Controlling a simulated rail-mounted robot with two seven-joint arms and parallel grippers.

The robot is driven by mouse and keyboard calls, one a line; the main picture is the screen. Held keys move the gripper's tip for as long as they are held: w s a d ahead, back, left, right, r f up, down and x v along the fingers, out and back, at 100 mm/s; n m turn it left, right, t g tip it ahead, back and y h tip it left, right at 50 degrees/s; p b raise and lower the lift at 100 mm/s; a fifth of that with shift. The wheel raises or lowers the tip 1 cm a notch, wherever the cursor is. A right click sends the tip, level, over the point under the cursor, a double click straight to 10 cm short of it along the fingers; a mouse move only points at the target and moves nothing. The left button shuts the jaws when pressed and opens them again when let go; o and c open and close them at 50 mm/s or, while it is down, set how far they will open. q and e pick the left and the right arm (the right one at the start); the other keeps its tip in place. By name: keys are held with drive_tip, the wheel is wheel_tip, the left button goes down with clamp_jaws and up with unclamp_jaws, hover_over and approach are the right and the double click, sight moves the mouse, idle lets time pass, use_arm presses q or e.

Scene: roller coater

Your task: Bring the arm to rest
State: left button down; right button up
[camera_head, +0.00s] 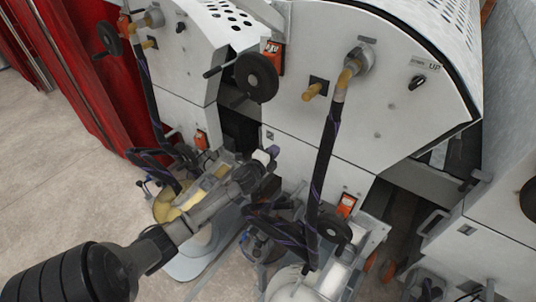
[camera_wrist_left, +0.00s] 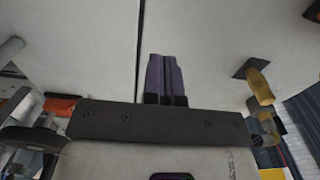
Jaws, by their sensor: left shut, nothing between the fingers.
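My left arm (camera_head: 190,222) comes in from the lower left of the head view and reaches up and right toward the white machine. My left gripper (camera_head: 272,153) is at its end, in front of the machine's lower white panel. In the left wrist view its two purple fingers (camera_wrist_left: 166,75) are pressed together, with nothing between them. They point at a pale panel with a dark vertical seam (camera_wrist_left: 138,45). Whether the fingertips touch the panel I cannot tell. My right gripper is not in view.
The white coating machine (camera_head: 400,100) fills the upper right, with a black handwheel (camera_head: 257,77), brass fittings (camera_head: 313,91) and dark hoses (camera_head: 322,160). A bucket (camera_head: 293,285) stands below. Red curtains (camera_head: 75,80) hang at the left. Open floor (camera_head: 50,190) lies at the left.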

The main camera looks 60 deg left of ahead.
use_arm(q)
drive_tip(key=shift+v, duration=1.5)
